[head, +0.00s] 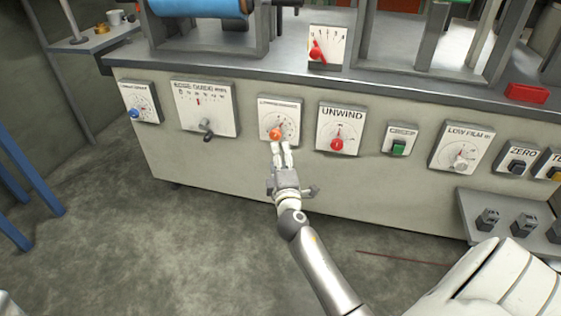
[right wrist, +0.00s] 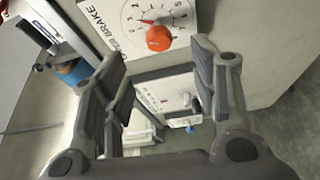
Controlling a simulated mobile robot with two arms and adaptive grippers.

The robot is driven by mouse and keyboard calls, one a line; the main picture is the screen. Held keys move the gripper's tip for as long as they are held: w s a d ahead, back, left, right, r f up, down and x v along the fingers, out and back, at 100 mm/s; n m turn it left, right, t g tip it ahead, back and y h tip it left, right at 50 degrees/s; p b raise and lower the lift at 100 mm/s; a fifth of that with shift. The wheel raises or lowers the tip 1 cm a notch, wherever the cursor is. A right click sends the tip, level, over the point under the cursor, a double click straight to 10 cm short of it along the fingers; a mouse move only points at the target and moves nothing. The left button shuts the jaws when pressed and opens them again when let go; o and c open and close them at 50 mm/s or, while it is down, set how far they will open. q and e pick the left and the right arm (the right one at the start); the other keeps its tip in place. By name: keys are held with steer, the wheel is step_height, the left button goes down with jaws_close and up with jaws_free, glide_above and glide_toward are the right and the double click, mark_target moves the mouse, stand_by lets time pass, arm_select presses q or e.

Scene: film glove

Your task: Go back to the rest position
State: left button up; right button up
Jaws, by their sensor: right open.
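My right gripper (head: 282,150) is in front of the machine's panel, just below the orange knob (head: 274,134) of a dial plate (head: 291,112). In the right wrist view its fingers (right wrist: 160,60) are spread and nothing is between them. The orange knob (right wrist: 159,38) shows there beyond the fingertips, on a white plate (right wrist: 185,12) lettered "BRAKE". The fingertips look apart from the knob, though close to it in the head view. My left gripper is not in view.
The panel also carries a lever plate (head: 190,92), the UNWIND dial (head: 355,112) with a red knob, a green button (head: 399,147) and the LOW FILM dial (head: 471,132). A grey shelf (head: 490,245) juts out at the right.

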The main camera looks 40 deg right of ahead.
steer(key=shift+s+a, duration=0.25)
steer(key=shift+s, duration=0.3)
